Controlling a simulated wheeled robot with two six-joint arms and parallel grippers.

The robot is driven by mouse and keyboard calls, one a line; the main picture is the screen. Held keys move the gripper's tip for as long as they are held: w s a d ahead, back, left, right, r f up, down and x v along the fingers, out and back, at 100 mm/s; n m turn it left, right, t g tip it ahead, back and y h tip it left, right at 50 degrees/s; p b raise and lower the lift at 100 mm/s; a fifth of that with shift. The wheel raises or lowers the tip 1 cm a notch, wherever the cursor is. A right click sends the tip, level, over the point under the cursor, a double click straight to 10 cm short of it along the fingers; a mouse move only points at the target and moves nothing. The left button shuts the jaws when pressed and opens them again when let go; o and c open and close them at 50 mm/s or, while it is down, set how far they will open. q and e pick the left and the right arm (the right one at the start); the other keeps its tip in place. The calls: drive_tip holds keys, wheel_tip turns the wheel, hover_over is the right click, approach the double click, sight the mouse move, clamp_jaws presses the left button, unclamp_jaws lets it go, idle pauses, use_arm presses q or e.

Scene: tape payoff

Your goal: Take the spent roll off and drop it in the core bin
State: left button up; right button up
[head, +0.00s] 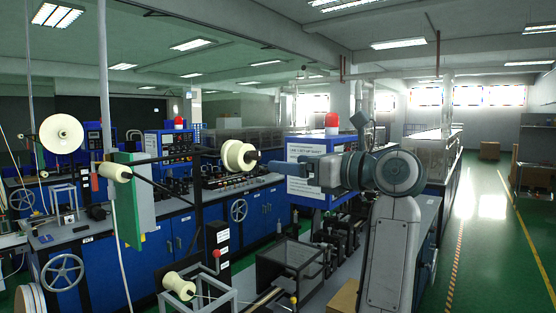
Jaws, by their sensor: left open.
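A cream flanged roll (238,155) sits on a dark spindle at the end of a black arm on a post, near the middle of the head view. My left gripper (277,166) is to the right of this roll, pointing left at the spindle's end. It is open, and its fingers are small and dark here. I cannot tell whether they touch the spindle end. An open dark-framed box (290,262) stands below; I cannot tell whether it is the core bin. My right gripper is not in view.
Another cream roll (115,172) is on the left of the black arm, by a green panel (132,215). A large reel (62,133) stands at far left. A smaller roll (179,286) is on a low frame at the bottom. Blue machines fill the middle; an aisle (490,215) is clear at right.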

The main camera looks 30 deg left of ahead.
sight(259, 159)
use_arm(q)
drive_tip(key=a, duration=0.3)
drive_tip(key=a+p, duration=0.1)
drive_tip(key=a, duration=0.1)
drive_tip(key=shift+s+r, duration=0.2)
drive_tip(key=shift+s, duration=0.1)
drive_tip(key=a, duration=0.3)
drive_tip(key=shift+w, duration=0.2)
drive_tip(key=a, duration=0.3)
drive_tip(key=shift+w+a, duration=0.1)
drive_tip(key=shift+a, duration=0.3)
drive_tip(key=shift+a+f, duration=0.1)
drive_tip(key=shift+a, duration=0.75)
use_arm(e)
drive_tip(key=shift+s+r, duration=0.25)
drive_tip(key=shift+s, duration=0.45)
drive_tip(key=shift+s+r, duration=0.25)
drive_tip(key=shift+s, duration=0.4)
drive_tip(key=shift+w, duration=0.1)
use_arm(q)
drive_tip(key=c, duration=0.9)
